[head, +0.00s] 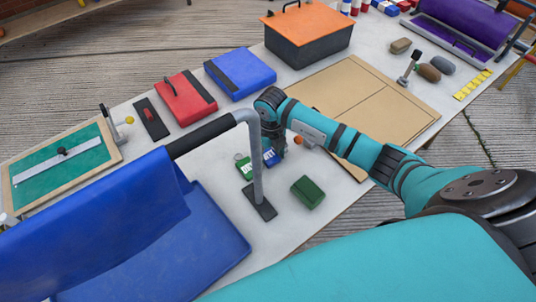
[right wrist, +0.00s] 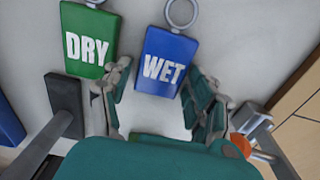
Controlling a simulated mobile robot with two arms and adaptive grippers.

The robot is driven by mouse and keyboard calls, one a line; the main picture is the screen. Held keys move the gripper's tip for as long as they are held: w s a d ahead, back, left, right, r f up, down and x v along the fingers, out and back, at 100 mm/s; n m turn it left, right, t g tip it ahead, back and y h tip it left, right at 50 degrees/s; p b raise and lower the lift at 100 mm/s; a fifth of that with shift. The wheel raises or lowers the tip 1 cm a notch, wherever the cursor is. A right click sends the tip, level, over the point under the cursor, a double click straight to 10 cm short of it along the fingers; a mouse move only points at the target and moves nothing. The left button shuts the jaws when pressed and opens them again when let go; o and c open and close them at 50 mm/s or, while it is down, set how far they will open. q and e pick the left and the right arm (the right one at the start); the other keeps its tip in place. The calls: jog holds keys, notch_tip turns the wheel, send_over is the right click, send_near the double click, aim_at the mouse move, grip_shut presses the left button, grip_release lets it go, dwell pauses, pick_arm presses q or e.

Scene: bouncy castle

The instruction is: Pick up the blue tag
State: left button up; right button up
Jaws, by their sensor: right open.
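The blue tag (right wrist: 165,62) reads WET and has a metal ring at its top. It lies flat on the white table, and its lower part is between the open fingers of my right gripper (right wrist: 163,92). In the head view the blue tag (head: 270,157) shows small beside my right gripper (head: 277,150), partly hidden by it. A green tag (right wrist: 91,40) reading DRY lies just left of the blue one, close to the left finger. The green tag also shows in the head view (head: 244,167). My left gripper is not in view.
A grey metal post with a black base (head: 260,209) stands close to the tags and my right gripper. A green block (head: 308,192) lies nearby. A small orange thing (right wrist: 240,144) is beside the right finger. Cardboard (head: 400,117) lies behind; a blue padded piece (head: 150,240) fills the lower left.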

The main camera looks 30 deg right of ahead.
aim_at(271, 157)
jog(key=c, duration=0.7)
jog(key=shift+r, duration=0.1)
notch_tip(271, 157, up, 10)
jog(key=shift+f+b, duration=0.1)
jog(key=shift+b, duration=0.6)
